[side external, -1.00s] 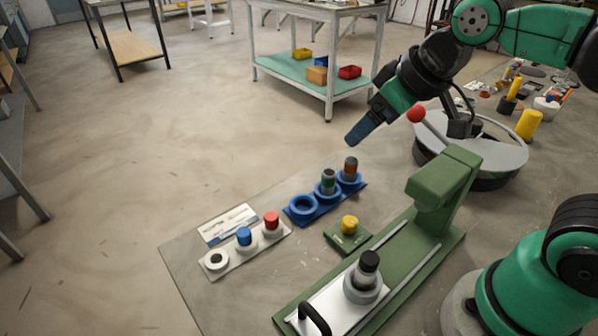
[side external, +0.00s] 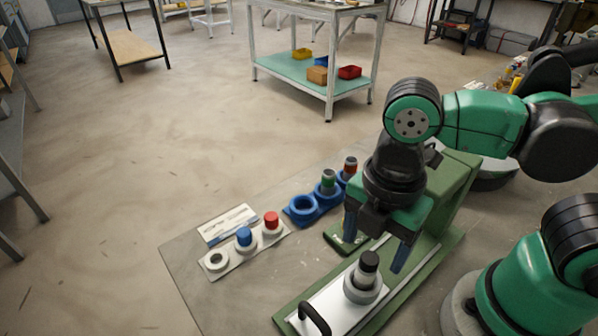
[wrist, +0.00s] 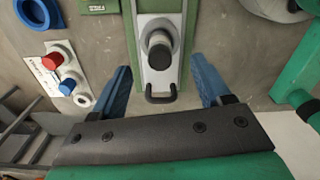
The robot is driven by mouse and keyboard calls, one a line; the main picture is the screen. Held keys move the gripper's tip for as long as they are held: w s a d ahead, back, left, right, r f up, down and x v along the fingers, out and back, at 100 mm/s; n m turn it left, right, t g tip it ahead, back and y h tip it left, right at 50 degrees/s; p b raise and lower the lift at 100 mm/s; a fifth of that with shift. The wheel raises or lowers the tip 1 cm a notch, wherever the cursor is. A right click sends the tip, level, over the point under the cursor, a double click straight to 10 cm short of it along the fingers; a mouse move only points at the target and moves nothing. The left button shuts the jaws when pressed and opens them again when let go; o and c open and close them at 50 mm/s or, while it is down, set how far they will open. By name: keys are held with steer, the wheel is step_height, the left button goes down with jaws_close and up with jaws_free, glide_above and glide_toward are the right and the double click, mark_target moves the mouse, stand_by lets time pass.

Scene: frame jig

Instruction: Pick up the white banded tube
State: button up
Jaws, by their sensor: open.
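The white banded tube (side external: 367,274), with a black cap and a pale grey-white body, stands upright in a round grey holder (side external: 352,290) on the green jig's white slide plate. In the wrist view the tube (wrist: 159,52) shows from above, between and a little beyond the fingertips. My gripper (side external: 377,247) is open and empty, pointing down above and behind the tube, one blue finger to each side. Its fingers also show in the wrist view (wrist: 161,72). No contact with the tube shows.
The green jig's upright (side external: 455,195) stands close behind my gripper. A black handle (side external: 314,318) is at the slide's front. A blue rack (side external: 303,210) holds green-banded and orange-banded tubes. A pale strip (side external: 222,268) carries red and blue caps and a white ring.

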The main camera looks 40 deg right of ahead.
mark_target(370, 258)
steer(key=shift+f, duration=2.75)
jaws_close()
